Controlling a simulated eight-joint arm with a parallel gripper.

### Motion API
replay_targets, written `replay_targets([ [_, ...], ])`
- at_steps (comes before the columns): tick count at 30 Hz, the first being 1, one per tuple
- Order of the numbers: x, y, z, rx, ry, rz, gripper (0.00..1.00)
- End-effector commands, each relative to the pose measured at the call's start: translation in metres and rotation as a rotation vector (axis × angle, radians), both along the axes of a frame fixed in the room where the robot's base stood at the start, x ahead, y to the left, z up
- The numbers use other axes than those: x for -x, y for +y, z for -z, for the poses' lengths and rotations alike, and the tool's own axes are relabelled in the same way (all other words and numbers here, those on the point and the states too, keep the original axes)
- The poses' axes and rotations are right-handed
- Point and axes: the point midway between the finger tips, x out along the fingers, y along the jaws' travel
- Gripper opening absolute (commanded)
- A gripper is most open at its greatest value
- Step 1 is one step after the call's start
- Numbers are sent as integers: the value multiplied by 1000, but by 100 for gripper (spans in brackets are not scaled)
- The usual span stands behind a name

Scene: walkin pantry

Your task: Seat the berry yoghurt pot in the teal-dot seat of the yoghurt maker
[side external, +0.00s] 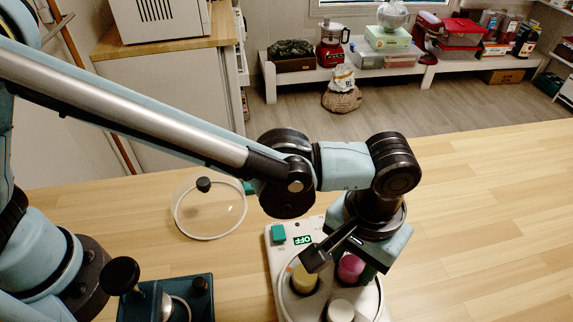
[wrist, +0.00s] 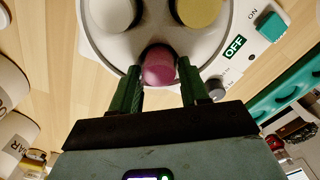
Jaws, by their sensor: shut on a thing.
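The berry yoghurt pot (wrist: 158,66), pink-purple, is between the two green fingers of my gripper (wrist: 159,74), which is shut on it. The pot (side external: 350,268) also shows under my wrist in the side view. It is over the round top of the yoghurt maker (side external: 277,262), near the rim on the switch side. I cannot tell whether its base is down in a seat. A yellow pot (side external: 304,278) and a white pot (side external: 340,311) stand in the maker. No teal dot is visible; the pot and fingers cover part of the top.
The maker's display reads OFF beside a teal switch (side external: 278,233). A clear round lid (side external: 220,215) lies on the table to the left. A dark teal holder (side external: 205,285) is at the front left. Pale jars (wrist: 14,140) show in the wrist view. The table's right side is clear.

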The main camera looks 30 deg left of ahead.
Motion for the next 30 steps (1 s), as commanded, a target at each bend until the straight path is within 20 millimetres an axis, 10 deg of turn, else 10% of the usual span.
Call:
replay_targets([
  [7, 0, 0, 0, 0, 0, 0, 13],
  [8, 0, 0, 0, 0, 0, 0, 48],
  [13, 0, 0, 0, 0, 0, 0, 74],
  [30, 0, -2, -3, 6, -1, 2, 81],
])
